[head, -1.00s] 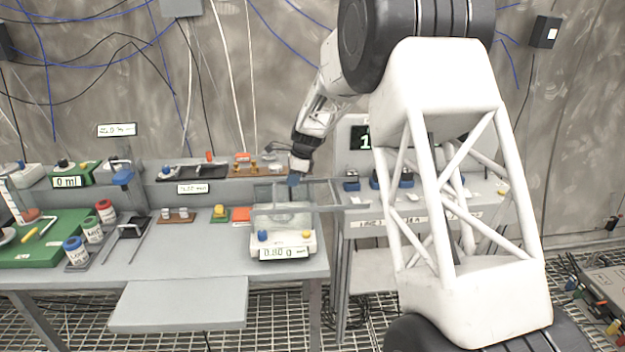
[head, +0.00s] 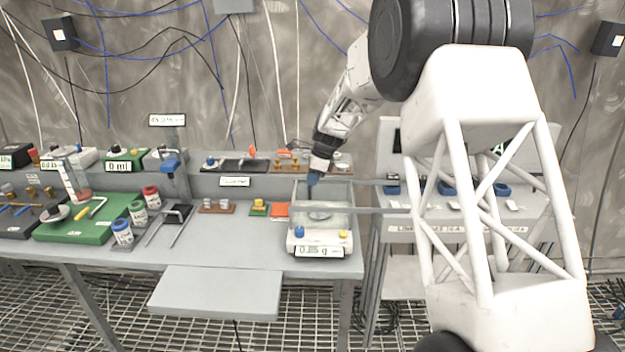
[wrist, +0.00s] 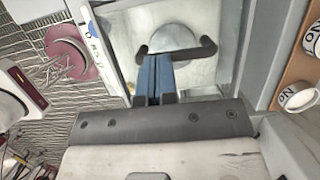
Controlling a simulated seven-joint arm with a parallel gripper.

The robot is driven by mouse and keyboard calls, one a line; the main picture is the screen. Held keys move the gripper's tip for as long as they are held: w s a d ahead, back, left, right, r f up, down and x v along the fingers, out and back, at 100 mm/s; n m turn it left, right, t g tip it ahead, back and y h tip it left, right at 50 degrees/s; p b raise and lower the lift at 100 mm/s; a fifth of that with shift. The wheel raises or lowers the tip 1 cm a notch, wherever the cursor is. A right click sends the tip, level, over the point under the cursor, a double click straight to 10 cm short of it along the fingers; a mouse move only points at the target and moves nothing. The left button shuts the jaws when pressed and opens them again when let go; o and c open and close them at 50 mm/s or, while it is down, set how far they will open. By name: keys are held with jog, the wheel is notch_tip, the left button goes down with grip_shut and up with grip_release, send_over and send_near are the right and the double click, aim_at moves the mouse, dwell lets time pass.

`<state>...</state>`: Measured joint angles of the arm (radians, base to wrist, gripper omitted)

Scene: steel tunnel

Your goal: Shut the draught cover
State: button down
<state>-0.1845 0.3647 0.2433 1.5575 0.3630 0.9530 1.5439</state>
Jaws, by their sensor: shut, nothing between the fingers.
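The balance (head: 320,243) stands at the right end of the left bench, with a glass-walled chamber above its lit readout. Rails (head: 385,210) run out from it to the right. My gripper (head: 313,179) points down at the top of the chamber, its blue fingers together and empty. In the wrist view the fingers (wrist: 154,78) are beside a dark bar handle (wrist: 176,48), near its left end; I cannot tell whether they touch it. The round pan (wrist: 172,38) shows below the handle. The clear cover's edges are hard to make out, so I cannot tell how far it covers the chamber.
Small coloured blocks (head: 258,207) and a stand (head: 178,212) are left of the balance. Capped jars (head: 137,212) and a green board (head: 75,228) are farther left. A second bench (head: 455,235) stands right, across a gap. A grey shelf (head: 215,292) juts out in front.

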aim_at(325, 196)
jog(key=shift+d, duration=0.55)
jog(key=d, duration=0.1)
jog(key=d+r, duration=0.1)
jog(key=d, duration=0.1)
jog(key=v, duration=0.9)
jog(key=shift+r, duration=0.35)
jog(key=w+d+f+y, duration=0.1)
jog(key=d+f+y, duration=0.1)
jog(key=d+y, duration=0.2)
jog(key=shift+w+d+f+y, duration=0.3)
jog(key=shift+w+d+f, duration=0.05)
jog(key=shift+d, duration=0.6)
jog(key=shift+f, duration=0.1)
